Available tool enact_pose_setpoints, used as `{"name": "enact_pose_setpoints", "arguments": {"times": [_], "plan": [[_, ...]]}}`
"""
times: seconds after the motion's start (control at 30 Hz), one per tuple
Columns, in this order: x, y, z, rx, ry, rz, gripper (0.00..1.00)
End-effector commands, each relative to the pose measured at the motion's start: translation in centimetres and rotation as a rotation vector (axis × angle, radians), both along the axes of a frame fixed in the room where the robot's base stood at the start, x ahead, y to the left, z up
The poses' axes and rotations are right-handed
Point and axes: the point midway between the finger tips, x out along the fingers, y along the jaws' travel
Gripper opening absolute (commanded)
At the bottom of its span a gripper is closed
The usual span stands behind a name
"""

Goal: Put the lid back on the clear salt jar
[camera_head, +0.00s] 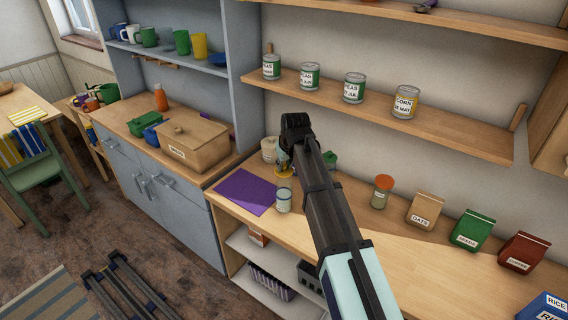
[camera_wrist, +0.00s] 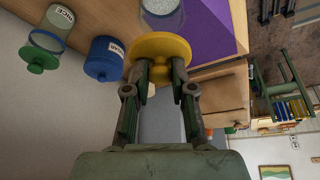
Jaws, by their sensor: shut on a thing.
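The clear salt jar (camera_head: 284,200) stands upright and uncovered on the wooden counter, at the edge of the purple mat. Its white contents show at the top of the wrist view (camera_wrist: 162,14). My gripper (camera_wrist: 162,70) is shut on the round yellow lid (camera_wrist: 160,47). In the head view my gripper (camera_head: 287,160) holds the lid (camera_head: 284,170) above the jar, with a visible gap between them. In the wrist view the lid's edge overlaps the jar's near side. My gripper and arm hide part of the lid in the head view.
The purple mat (camera_head: 245,192) lies left of the jar. A pale canister (camera_head: 269,149) stands behind. A rice jar (camera_wrist: 55,30) and a blue sugar jar (camera_wrist: 103,58) stand nearby. An orange-lidded jar (camera_head: 381,192) and several bags are right. Cans line the shelf (camera_head: 440,128) above.

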Motion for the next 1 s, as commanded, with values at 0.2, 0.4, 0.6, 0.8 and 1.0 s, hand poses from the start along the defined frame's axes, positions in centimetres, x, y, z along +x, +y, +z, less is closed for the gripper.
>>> {"name": "enact_pose_setpoints", "arguments": {"times": [0.2, 0.4, 0.6, 0.8, 1.0], "plan": [[0.0, 0.0, -2.3, 0.0, 0.001, 0.0, 0.0], [0.0, 0.0, -3.9, -0.001, 0.002, 0.0, 0.0], [0.0, 0.0, -4.7, 0.0, 0.0, 0.0, 0.0], [0.0, 0.0, -4.9, 0.0, 0.0, 0.0, 0.0], [0.0, 0.0, -4.9, 0.0, 0.0, 0.0, 0.0]]}}
